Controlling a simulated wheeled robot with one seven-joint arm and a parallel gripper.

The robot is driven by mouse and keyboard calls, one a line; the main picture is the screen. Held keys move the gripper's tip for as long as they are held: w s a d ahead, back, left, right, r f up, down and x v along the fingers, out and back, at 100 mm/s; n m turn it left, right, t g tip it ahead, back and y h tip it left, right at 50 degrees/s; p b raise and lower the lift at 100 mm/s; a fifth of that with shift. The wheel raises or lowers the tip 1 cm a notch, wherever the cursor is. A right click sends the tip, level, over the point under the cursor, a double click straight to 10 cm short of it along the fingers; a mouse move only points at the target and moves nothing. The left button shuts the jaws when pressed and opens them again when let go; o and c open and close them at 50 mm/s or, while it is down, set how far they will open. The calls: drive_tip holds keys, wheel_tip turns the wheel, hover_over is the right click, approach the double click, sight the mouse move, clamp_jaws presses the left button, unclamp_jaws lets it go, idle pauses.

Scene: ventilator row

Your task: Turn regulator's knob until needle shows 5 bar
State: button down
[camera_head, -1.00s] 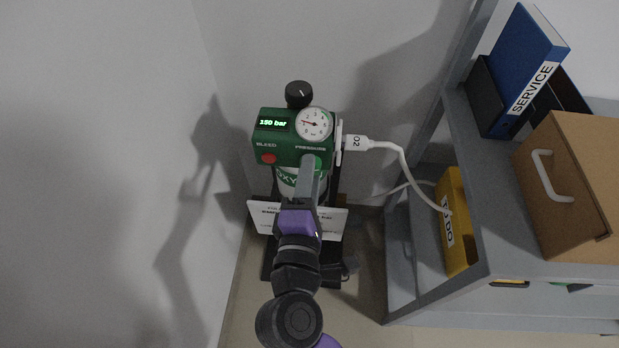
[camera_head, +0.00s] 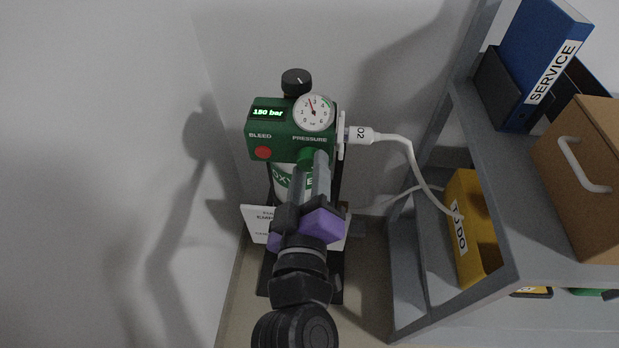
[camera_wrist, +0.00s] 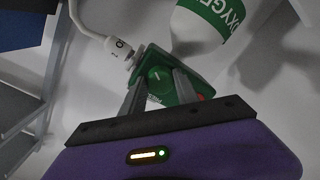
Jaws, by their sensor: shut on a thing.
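The green regulator (camera_head: 282,140) has a round white gauge (camera_head: 313,113). Its needle points up and slightly left, between 2 and 3 as far as I can tell. A small display reads 150 bar. The green knob (camera_head: 305,156) under the word PRESSURE is partly hidden by my gripper (camera_head: 314,163). The wrist view shows the knob (camera_wrist: 157,77) with a white line on its face, between the two fingers of my gripper (camera_wrist: 158,84), which is shut on it.
A red BLEED button (camera_head: 263,152) sits left of the knob. A black knob (camera_head: 296,82) is on top. A white O2 hose (camera_head: 400,141) runs right to the grey shelf (camera_head: 478,172), which holds binders and boxes. A wall stands close at left.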

drive_tip(key=m+b, duration=0.2)
drive_tip(key=m, duration=0.1)
drive_tip(key=m+b, duration=0.1)
drive_tip(key=shift+f+m, duration=0.25)
drive_tip(key=shift+m, duration=0.15)
drive_tip(key=shift+a+b, duration=0.1)
drive_tip(key=shift+b, duration=0.3)
drive_tip(key=c, duration=0.9)
unclamp_jaws()
drive_tip(key=shift+r, duration=0.1)
drive_tip(key=shift+s, duration=0.15)
drive_tip(key=shift+m, duration=0.3)
drive_tip(key=s, duration=0.7)
drive_tip(key=shift+s+r+p, duration=0.15)
drive_tip(key=shift+s+p, duration=0.15)
drive_tip(key=shift+p, duration=0.1)
